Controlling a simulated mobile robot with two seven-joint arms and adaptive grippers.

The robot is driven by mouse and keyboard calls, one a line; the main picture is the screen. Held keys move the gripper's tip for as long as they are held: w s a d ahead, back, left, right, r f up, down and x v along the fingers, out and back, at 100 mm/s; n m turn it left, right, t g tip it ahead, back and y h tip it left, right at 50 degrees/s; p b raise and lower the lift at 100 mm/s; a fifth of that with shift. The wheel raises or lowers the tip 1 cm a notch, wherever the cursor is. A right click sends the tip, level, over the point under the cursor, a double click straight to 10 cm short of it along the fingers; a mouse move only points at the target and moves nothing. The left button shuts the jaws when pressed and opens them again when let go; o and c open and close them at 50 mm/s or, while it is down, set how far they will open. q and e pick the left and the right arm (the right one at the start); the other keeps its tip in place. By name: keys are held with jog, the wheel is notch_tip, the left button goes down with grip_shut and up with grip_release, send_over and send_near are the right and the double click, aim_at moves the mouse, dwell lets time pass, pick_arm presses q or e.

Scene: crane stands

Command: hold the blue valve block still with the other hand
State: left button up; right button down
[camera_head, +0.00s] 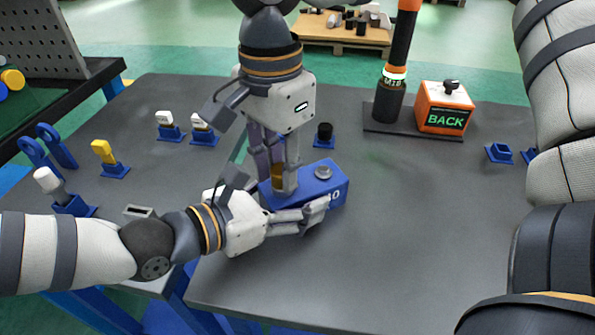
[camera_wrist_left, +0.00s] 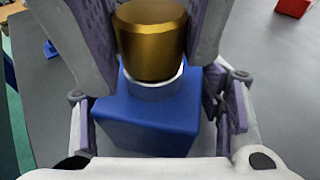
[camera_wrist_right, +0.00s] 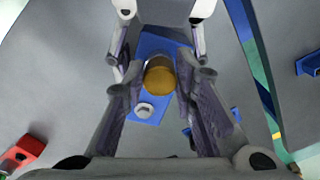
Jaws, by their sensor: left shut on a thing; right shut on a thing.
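The blue valve block (camera_head: 330,191) sits on the grey table with a grey round knob (camera_head: 323,172) and a brass cylinder (camera_head: 278,176) on top. My left gripper (camera_head: 306,208) comes in low from the left. Its fingers lie along both sides of the block and are shut on it, as the left wrist view shows with the block's end (camera_wrist_left: 150,130). My right gripper (camera_head: 281,172) hangs from above and is shut on the brass cylinder, upright over a pale ring in the block. The right wrist view shows the cylinder (camera_wrist_right: 160,78) between its fingers. The far left finger is hidden in the head view.
A black piece in a blue stand (camera_head: 323,134) is behind the block. White-topped tools (camera_head: 168,126) and a yellow one (camera_head: 104,152) stand at left. An orange BACK box (camera_head: 444,108) and black-and-orange column (camera_head: 392,90) stand at back right. The front right table is clear.

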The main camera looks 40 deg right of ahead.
jog(key=n, duration=0.3)
jog(key=shift+a, duration=0.15)
jog(key=c, duration=1.2)
grip_release()
jog(key=shift+c, duration=1)
